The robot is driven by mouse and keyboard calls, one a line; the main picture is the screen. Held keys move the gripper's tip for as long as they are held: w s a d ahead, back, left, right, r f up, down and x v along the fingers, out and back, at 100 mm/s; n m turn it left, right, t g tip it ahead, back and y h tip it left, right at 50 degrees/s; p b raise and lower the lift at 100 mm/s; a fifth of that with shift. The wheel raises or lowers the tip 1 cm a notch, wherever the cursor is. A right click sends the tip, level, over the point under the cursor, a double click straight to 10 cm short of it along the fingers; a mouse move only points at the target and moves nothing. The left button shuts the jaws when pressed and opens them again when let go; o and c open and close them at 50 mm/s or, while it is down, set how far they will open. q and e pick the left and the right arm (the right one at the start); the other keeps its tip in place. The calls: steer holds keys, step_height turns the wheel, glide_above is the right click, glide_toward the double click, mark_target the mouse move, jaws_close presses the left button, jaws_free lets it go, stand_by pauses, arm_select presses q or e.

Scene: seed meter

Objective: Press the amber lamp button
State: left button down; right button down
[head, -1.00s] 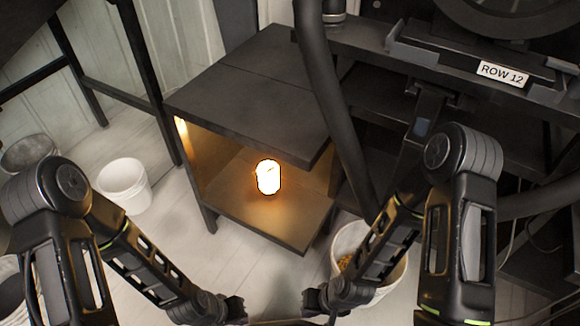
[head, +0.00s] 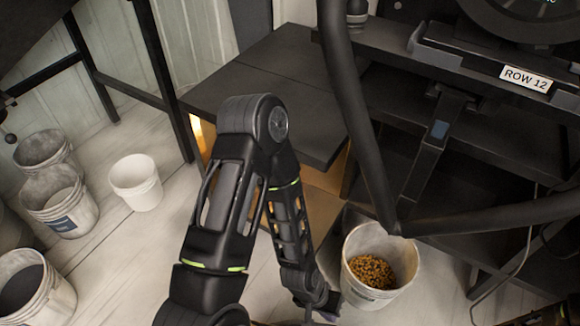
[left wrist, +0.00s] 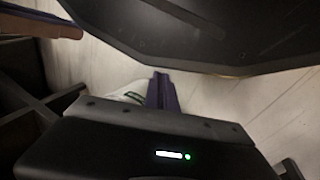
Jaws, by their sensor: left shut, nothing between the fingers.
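The amber lamp button does not show in either view now. My left arm covers the part of the open cabinet (head: 262,92) where a bright amber lamp glowed earlier. Amber light still shows on the cabinet's inner left side and floor. My left gripper (head: 328,304) is low in front of the cabinet, just left of the seed bucket, apart from the cabinet. In the left wrist view its purple fingers (left wrist: 162,92) are shut and empty. My right gripper is not in view.
A white bucket of yellow-brown seed (head: 378,280) stands beside my left gripper. A thick dark hose (head: 350,110) hangs in front of the cabinet's right side. Several buckets, including a small white one (head: 136,182), stand on the floor at left. A "ROW 12" label (head: 526,78) is at upper right.

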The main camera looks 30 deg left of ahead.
arm_select(q)
steer(key=shift+w, duration=0.1)
steer(key=w+a+r+t, duration=0.2)
steer(key=w+a, duration=0.3)
steer(key=w+a+r+t+y, duration=0.1)
steer(key=w+a+r+t, duration=0.1)
steer(key=w+a, duration=0.3)
steer(key=w+a+r+t, duration=0.2)
steer(key=w+a+t, duration=0.1)
steer(key=w+a, duration=0.2)
steer(key=shift+w+a+r+t+y+p, duration=0.1)
steer(key=shift+a+t+y+p, duration=0.1)
steer(key=shift+a, duration=0.2)
steer(key=shift+w+a+r+t+y+p, duration=0.1)
steer(key=shift+a+y+p, duration=0.1)
steer(key=shift+a, duration=0.2)
steer(key=a+r+m+t+y, duration=0.1)
steer(key=a+r+t, duration=0.2)
steer(key=a+r, duration=0.3)
steer(key=a+r+m+t+y, duration=0.1)
steer(key=a+r+t, duration=0.2)
steer(key=a+r, duration=0.3)
steer(key=w+a, duration=0.1)
steer(key=a, duration=0.4)
steer(key=shift+a+r, duration=0.15)
steer(key=shift+r, duration=0.2)
